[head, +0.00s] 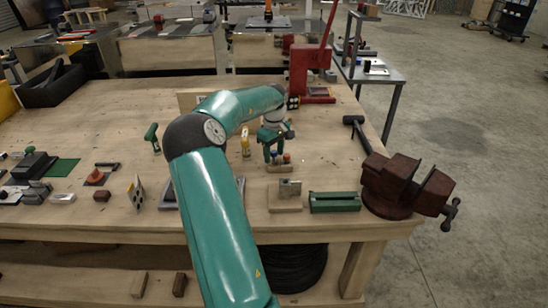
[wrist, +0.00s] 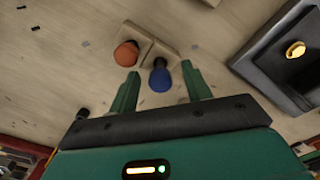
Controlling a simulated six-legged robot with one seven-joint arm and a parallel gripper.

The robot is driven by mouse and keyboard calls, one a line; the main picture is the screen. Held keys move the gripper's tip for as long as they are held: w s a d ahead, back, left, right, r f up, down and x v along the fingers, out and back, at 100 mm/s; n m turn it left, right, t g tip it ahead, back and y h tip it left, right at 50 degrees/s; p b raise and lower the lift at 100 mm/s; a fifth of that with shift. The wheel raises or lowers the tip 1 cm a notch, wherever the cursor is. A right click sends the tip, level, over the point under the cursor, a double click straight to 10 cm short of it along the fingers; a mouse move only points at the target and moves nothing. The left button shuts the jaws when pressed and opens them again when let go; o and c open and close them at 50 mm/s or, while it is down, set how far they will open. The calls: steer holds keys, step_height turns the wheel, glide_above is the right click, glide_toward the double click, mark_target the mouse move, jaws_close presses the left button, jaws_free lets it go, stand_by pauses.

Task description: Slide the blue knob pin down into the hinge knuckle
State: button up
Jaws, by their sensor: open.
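The blue knob pin (wrist: 160,78) stands in a small wooden holder (wrist: 160,51), with an orange knob (wrist: 126,53) beside it. The holder (head: 280,169) also shows in the head view, below my gripper (head: 278,150). In the wrist view my gripper (wrist: 160,70) is open, with one green finger on each side of the blue knob; I cannot tell whether they touch it.
A green block (head: 335,203) and a dark red vise (head: 398,186) stand right of the metal piece. A yellow bottle (head: 245,142) is left of my gripper. A red press (head: 308,70) stands behind. Bare wood lies between holder and vise.

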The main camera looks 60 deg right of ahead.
steer(key=c, duration=1)
steer(key=shift+r, duration=0.1)
steer(key=shift+c, duration=0.2)
